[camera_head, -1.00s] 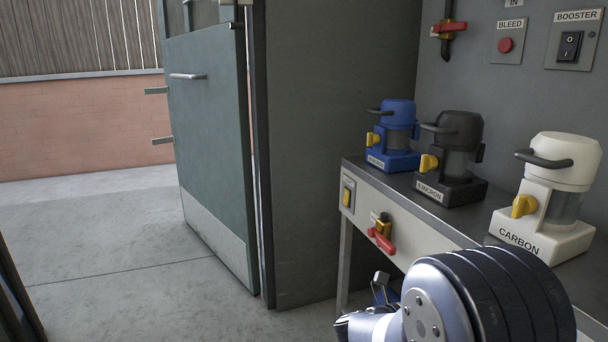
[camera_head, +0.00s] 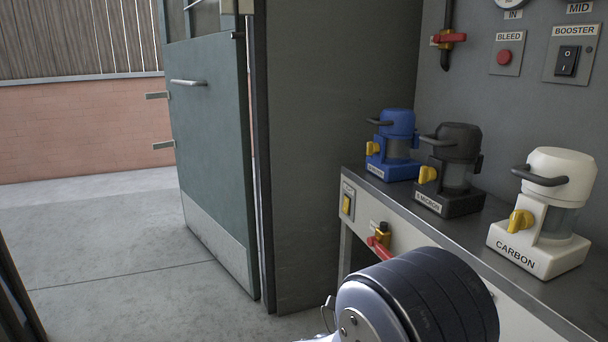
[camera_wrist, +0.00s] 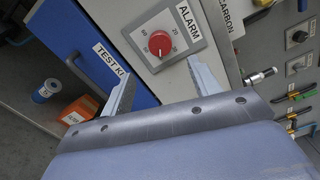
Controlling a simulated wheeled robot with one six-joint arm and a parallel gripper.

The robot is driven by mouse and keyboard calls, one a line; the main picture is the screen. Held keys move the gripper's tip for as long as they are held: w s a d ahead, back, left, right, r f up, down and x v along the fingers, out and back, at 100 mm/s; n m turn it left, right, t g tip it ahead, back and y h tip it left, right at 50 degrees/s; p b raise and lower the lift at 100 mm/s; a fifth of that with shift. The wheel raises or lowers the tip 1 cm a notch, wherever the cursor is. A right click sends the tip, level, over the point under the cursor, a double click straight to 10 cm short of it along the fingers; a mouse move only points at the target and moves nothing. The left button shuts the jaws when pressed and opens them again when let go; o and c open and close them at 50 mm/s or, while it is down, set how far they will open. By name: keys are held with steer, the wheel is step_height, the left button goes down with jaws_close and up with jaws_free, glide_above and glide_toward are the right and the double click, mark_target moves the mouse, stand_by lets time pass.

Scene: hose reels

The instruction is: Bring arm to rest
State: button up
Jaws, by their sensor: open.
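My arm shows at the bottom of the head view, with its dark ribbed joint in front of the bench; the gripper itself is out of that frame. In the wrist view my gripper (camera_wrist: 162,85) is open, its two light grey fingers apart with nothing between them. Beyond the fingers is a grey ALARM panel with a red knob (camera_wrist: 160,43). A blue drawer front (camera_wrist: 72,38) labelled TEST KI is behind the left finger. I cannot tell the exact gap between the fingers and these surfaces.
The bench (camera_head: 408,220) at right carries blue (camera_head: 393,148), dark (camera_head: 452,170) and white CARBON (camera_head: 545,215) filter units. A red-handled valve (camera_head: 378,243) projects from its front. An orange box (camera_wrist: 78,110) lies left in the wrist view. A green door (camera_head: 213,150) stands left; floor before it is clear.

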steer(key=w+d+n+p, duration=0.1)
steer(key=d+n+p, duration=0.3)
steer(key=n+p, duration=0.3)
steer(key=w+d+n+p, duration=0.2)
steer(key=d+n+p, duration=0.3)
steer(key=n, duration=0.9)
steer(key=shift+w+d+p, duration=0.25)
steer(key=shift+d+p, duration=0.05)
steer(key=shift+p, duration=0.55)
steer(key=shift+s, duration=0.1)
